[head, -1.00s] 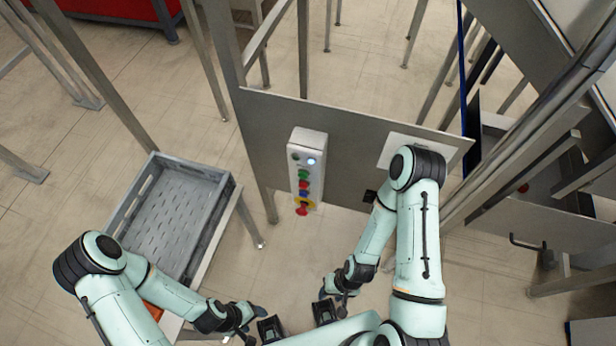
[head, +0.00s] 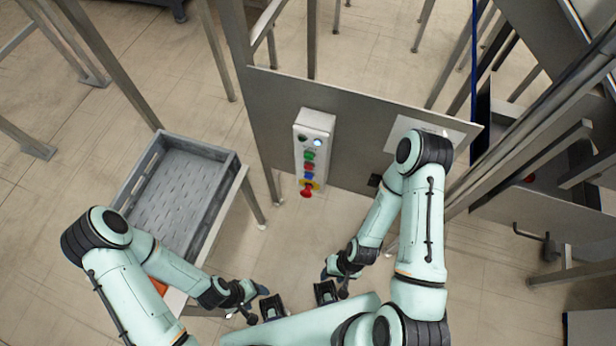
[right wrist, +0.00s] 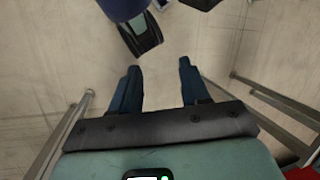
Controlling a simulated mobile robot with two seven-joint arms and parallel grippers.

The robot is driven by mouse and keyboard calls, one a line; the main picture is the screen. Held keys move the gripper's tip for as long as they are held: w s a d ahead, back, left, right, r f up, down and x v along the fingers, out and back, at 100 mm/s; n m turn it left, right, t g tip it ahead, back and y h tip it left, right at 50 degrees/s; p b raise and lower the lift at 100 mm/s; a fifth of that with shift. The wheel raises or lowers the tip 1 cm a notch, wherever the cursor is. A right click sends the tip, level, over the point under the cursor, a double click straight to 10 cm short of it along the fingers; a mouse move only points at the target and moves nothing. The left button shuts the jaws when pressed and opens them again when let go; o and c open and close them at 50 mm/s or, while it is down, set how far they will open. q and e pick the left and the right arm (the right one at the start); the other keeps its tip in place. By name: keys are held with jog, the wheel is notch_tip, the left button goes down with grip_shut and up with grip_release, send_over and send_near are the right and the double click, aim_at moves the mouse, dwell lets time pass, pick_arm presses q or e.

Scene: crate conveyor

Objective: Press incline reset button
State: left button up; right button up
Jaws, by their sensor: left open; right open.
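A pale control box (head: 313,150) with a column of coloured buttons is mounted on a grey panel (head: 270,110) in the head view. Near its top are a dark round element and a lit bluish-white one (head: 317,142). Below are green, red and blue buttons, and a red mushroom button (head: 306,190) on yellow at the bottom. No labels are readable, so I cannot tell which is the incline reset button. My left gripper (head: 272,306) and right gripper (head: 327,291) are below the box, apart from it, open and empty. The right gripper's fingers show spread in the right wrist view (right wrist: 158,80).
A grey crate (head: 232,170) rests on a stand at the left. Metal posts stand around the panel. A pale plate (head: 455,128) is on the panel's right, partly behind my right arm. Metal rails and a dark handle (head: 530,235) are at the right. Open floor lies below the box.

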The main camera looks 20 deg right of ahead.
grip_shut()
dwell(1.5)
